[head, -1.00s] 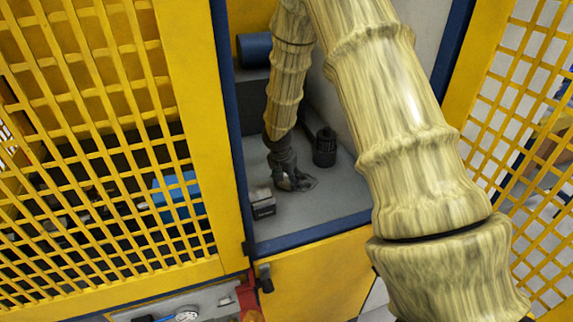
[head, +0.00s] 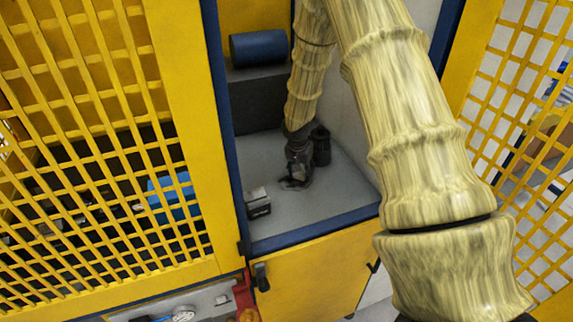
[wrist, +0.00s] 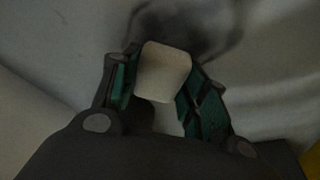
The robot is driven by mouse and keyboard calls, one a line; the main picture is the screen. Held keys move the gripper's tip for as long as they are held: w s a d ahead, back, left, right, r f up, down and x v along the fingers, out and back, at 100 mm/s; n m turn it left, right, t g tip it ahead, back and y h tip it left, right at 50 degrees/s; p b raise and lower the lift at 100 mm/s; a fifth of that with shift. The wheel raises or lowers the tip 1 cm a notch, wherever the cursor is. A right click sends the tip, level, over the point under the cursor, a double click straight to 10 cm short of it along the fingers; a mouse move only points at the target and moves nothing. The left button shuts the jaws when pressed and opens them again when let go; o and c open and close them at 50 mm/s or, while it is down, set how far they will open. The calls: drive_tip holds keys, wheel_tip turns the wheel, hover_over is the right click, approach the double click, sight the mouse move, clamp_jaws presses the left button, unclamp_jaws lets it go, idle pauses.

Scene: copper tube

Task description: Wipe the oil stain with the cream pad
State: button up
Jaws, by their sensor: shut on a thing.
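The cream pad (wrist: 163,72) is a small pale block between the green-lined fingers of my gripper (wrist: 158,88) in the wrist view. My gripper is shut on it. The oil stain (wrist: 205,22) is a dark smudge on the grey surface, just beyond the pad. I cannot tell whether the pad touches the surface. In the head view my gripper (head: 296,180) is low over the grey cabinet floor (head: 325,205). The pad is not clear there, and the stain cannot be told from the dark gripper.
A small dark box with a pale top (head: 258,203) stands left of my gripper. A black cylinder (head: 322,146) stands just behind and right, partly covered by my arm. Blue-edged yellow frames bound the cabinet. The front right floor is clear.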

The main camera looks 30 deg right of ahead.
drive_tip(key=shift+d+f, duration=0.25)
drive_tip(key=shift+d, duration=0.15)
drive_tip(key=shift+s+d, duration=0.15)
drive_tip(key=shift+d, duration=0.4)
drive_tip(key=shift+s+d, duration=0.15)
drive_tip(key=shift+d, duration=0.35)
wheel_tip(320, 180, up, 2)
drive_tip(key=shift+d+r+p, duration=0.1)
drive_tip(key=shift+r+p, duration=0.15)
drive_tip(key=shift+p, duration=0.5)
drive_tip(key=shift+r+p, duration=1.55)
drive_tip(key=shift+r, duration=1.35)
